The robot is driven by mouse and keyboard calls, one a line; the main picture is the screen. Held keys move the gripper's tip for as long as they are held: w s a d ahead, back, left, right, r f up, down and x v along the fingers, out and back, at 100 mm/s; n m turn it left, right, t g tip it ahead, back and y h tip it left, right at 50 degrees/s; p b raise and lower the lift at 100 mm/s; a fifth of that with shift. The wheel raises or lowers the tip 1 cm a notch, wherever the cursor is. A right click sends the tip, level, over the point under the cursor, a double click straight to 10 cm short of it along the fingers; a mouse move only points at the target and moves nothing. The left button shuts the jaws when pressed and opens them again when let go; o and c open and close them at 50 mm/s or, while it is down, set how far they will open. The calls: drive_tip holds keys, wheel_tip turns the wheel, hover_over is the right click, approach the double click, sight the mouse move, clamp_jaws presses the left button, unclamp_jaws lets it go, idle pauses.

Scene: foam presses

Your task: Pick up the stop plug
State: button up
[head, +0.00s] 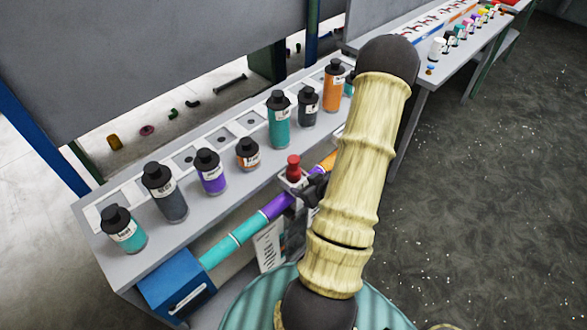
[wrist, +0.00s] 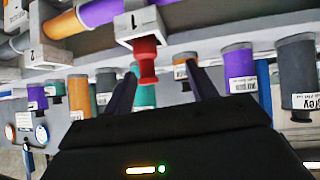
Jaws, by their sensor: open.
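The stop plug, which I take to be the small red knob-topped piece (head: 293,167), stands upright in a pale square holder (head: 292,181) at the front edge of the bench. In the wrist view, which looks upside down, the red plug (wrist: 146,62) hangs from the white holder (wrist: 138,28). My gripper (head: 314,187) is just to the right of and below the plug in the head view. In the wrist view its two dark fingers (wrist: 160,70) are apart, with the plug nearer the left finger. I cannot tell whether the fingertips reach around it.
Bottles in several colours, such as a teal one (head: 279,122), stand in a row behind the holder. A teal, purple and orange tube (head: 248,228) runs along the bench front to a blue box (head: 176,284). Open floor (head: 480,200) lies right.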

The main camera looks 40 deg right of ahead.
drive_tip(key=s+d+m+t, duration=0.1)
drive_tip(key=s, duration=0.1)
drive_tip(key=s+d+r+t+h+p, duration=0.1)
drive_tip(key=t, duration=0.1)
drive_tip(key=shift+s+d+r+m, duration=0.15)
drive_tip(key=shift+s+m, duration=0.25)
drive_tip(key=b, duration=1.4)
approach(298, 168)
drive_tip(key=x, duration=0.3)
drive_tip(key=shift+w+b, duration=0.1)
drive_tip(key=shift+b, duration=0.4)
drive_tip(key=shift+p+x, duration=0.35)
drive_tip(key=shift+x, duration=2.15)
